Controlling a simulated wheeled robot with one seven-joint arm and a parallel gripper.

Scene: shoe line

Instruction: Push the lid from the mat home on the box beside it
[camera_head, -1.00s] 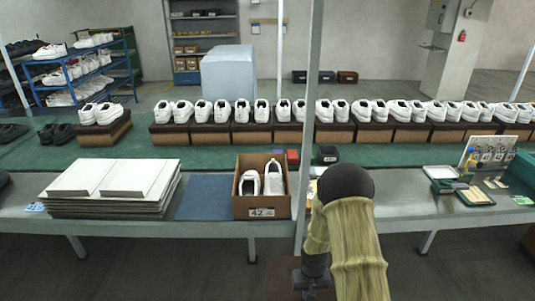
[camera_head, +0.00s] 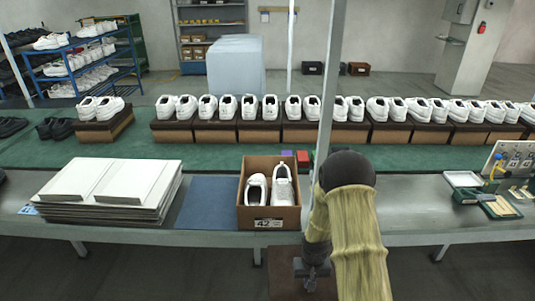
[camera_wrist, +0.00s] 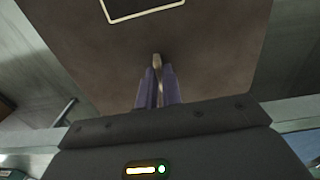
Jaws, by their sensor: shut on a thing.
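The lid (camera_head: 285,282) is a brown panel, held low in front of the table's edge in the head view. It fills much of the wrist view (camera_wrist: 215,60), with a white outlined mark on its face. My gripper (camera_wrist: 158,88) is shut on the lid, its fingers closed around a thin lip. In the head view my gripper (camera_head: 312,272) is partly hidden by my arm. The open brown box (camera_head: 270,224) stands on the table with two white shoes inside and a 42 label on its front. The blue mat (camera_head: 208,203) is bare, just left of the box.
A stack of white and grey sheets (camera_head: 110,190) lies left of the mat. A grey post (camera_head: 328,100) rises just right of the box. Small purple and red blocks (camera_head: 302,158) lie behind the box. A row of shoes on boxes (camera_head: 300,130) lines the green belt behind.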

